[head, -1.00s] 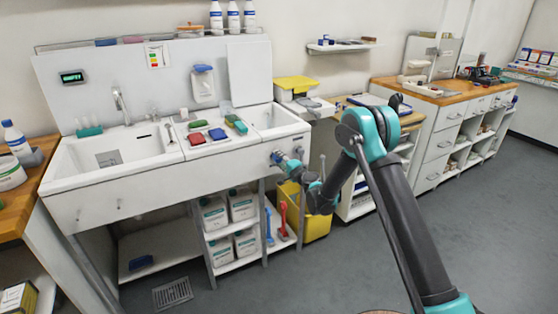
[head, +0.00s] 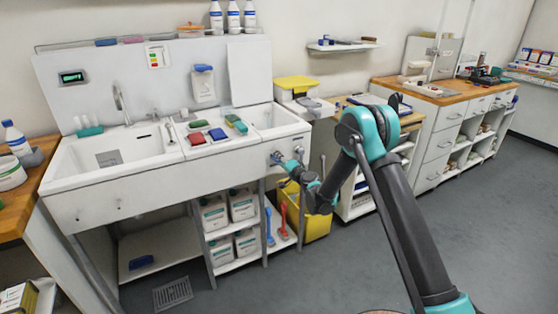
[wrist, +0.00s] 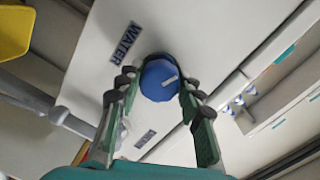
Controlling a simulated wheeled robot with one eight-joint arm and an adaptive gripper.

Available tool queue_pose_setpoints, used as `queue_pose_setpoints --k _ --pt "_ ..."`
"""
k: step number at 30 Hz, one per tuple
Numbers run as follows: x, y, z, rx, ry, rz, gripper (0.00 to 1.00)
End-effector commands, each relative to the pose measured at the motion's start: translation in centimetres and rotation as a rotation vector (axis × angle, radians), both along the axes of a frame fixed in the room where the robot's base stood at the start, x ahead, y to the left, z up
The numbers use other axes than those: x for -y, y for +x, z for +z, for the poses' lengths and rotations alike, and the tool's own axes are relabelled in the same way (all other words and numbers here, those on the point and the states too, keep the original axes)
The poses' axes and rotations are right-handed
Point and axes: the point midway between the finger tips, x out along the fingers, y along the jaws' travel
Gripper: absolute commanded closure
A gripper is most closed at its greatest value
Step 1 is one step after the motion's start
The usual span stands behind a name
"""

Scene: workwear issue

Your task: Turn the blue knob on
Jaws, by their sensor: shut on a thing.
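The blue knob (wrist: 157,78) is on the white front panel of the sink unit, with a pale pointer mark on its face. In the wrist view it lies between the two fingers of my gripper (wrist: 158,88), which is shut on it. A "WATER" label (wrist: 125,43) is on the panel beside the knob. A second small label (wrist: 145,139) is too small to read. In the head view my gripper (head: 285,160) is at the right end of the sink front, and the knob (head: 276,157) is partly hidden there.
A yellow bin (head: 317,224) stands below my gripper. The grey floor (head: 480,200) on the right is clear.

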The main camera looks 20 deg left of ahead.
Motion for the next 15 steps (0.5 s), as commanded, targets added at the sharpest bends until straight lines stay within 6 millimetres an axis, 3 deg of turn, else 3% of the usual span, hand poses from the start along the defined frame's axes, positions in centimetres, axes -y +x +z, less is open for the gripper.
queue_pose_setpoints --k 2,3,8,15 --pt "0.01 -0.14 -0.13 0.0 -0.001 0.003 0.92" --pt "0.0 -0.14 -0.12 0.0 -0.001 0.003 0.62" --pt "0.0 -0.08 -0.08 -0.001 -0.001 0.002 0.43" --pt "0.02 -0.03 -0.03 -0.001 0.0 0.001 0.43"
